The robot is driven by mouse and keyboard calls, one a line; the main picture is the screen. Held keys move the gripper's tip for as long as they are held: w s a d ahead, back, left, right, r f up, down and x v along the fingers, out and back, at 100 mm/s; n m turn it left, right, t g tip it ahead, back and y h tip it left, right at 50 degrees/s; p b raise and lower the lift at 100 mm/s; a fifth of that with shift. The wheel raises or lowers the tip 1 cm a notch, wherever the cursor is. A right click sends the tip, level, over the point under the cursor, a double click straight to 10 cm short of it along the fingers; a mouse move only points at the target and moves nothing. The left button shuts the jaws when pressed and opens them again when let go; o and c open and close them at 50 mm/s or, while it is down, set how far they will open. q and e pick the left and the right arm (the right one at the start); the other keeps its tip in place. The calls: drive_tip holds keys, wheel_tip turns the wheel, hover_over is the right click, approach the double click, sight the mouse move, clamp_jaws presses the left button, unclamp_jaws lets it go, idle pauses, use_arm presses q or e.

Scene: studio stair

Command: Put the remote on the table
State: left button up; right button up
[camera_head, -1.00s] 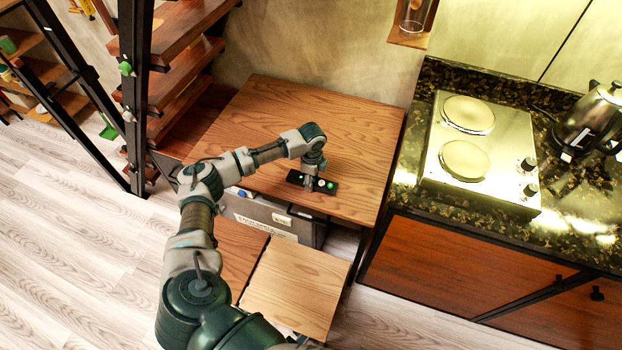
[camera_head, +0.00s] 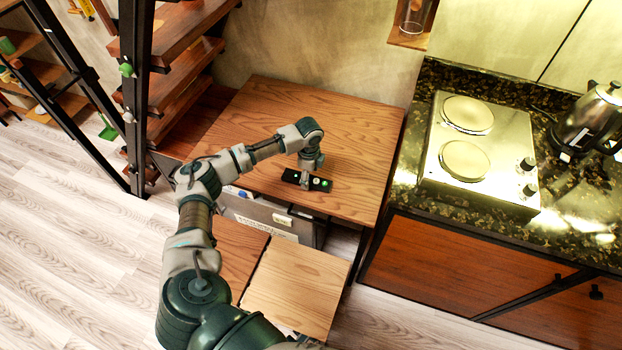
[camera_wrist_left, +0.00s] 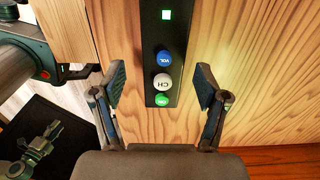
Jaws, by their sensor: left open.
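The remote (camera_head: 322,184) is a black bar with a green square and blue, white and green round buttons. It lies on the wooden table (camera_head: 330,115) near its front edge. My left gripper (camera_head: 305,182) is just over it and hides part of it in the head view. In the left wrist view, the remote (camera_wrist_left: 164,50) runs between the two fingers of my left gripper (camera_wrist_left: 161,84). The fingers are spread, with a gap to the remote on both sides. My right gripper is not seen for sure in these views.
A dark counter with a two-plate hob (camera_head: 479,150) and a kettle (camera_head: 590,122) stands to the right. A wooden stair (camera_head: 180,65) rises at the left. A grey case (camera_head: 265,215) is under the table front. The table's back and right parts are clear.

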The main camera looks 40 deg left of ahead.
use_arm(q)
wheel_tip(320, 180, up, 10)
drive_tip(key=p, duration=0.1)
drive_tip(key=shift+p, duration=0.35)
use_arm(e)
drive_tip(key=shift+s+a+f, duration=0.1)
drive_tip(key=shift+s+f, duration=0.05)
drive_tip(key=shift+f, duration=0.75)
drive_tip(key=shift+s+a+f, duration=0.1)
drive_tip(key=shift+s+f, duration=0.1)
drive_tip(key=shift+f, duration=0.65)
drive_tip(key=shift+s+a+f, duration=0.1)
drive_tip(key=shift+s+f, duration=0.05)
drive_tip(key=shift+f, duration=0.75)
